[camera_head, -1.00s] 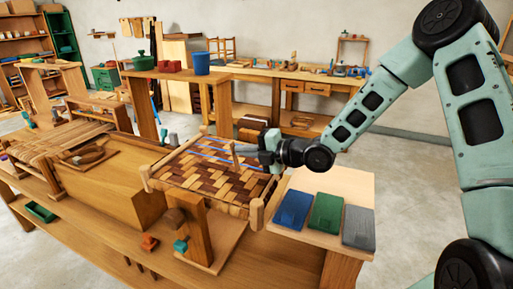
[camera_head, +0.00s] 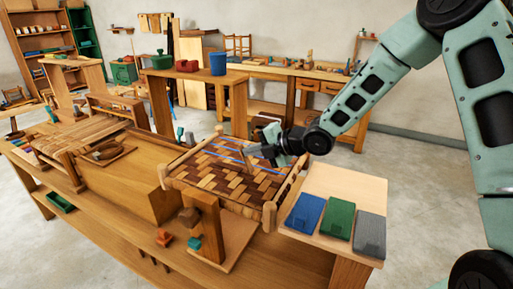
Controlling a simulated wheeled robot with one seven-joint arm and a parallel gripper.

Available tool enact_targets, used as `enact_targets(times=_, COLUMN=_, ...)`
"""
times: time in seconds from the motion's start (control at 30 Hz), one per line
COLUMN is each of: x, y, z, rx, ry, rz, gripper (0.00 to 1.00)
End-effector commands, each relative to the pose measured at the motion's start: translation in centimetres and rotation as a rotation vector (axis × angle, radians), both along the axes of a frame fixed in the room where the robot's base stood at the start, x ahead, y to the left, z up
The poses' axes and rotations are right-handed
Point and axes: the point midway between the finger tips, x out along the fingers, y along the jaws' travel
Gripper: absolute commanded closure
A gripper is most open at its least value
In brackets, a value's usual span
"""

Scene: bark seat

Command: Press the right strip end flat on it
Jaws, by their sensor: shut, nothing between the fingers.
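The woven bark seat (camera_head: 215,178) is a checkered panel of light and dark brown strips in a wooden frame with corner posts. Several blue lines cross its far part. A narrow tan piece (camera_head: 246,160) stands up, slightly tilted, from the weave near the right side; it looks like a raised strip end, but I cannot be sure. My gripper (camera_head: 254,151) reaches in from the right, low over the seat's far right part, with its fingers shut and empty. Its tips are at or just behind the tan piece; whether they touch it I cannot tell.
Blue (camera_head: 305,213), green (camera_head: 338,219) and grey (camera_head: 369,232) pads lie on a small side table (camera_head: 345,185) at right. A wooden block stand (camera_head: 205,228) rises before the seat. A raised shelf (camera_head: 195,74) with pots stands behind.

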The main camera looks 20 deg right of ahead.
Motion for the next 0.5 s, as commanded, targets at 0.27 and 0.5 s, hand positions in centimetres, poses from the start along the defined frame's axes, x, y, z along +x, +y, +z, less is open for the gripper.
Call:
enact_targets(times=0.27, x=1.4, y=1.5, z=0.6, rx=-0.171, ry=0.169, rz=0.003, gripper=1.0)
enact_targets(times=0.5, x=2.1, y=2.1, z=-0.1, rx=-0.264, ry=0.266, rz=-0.001, gripper=1.0)
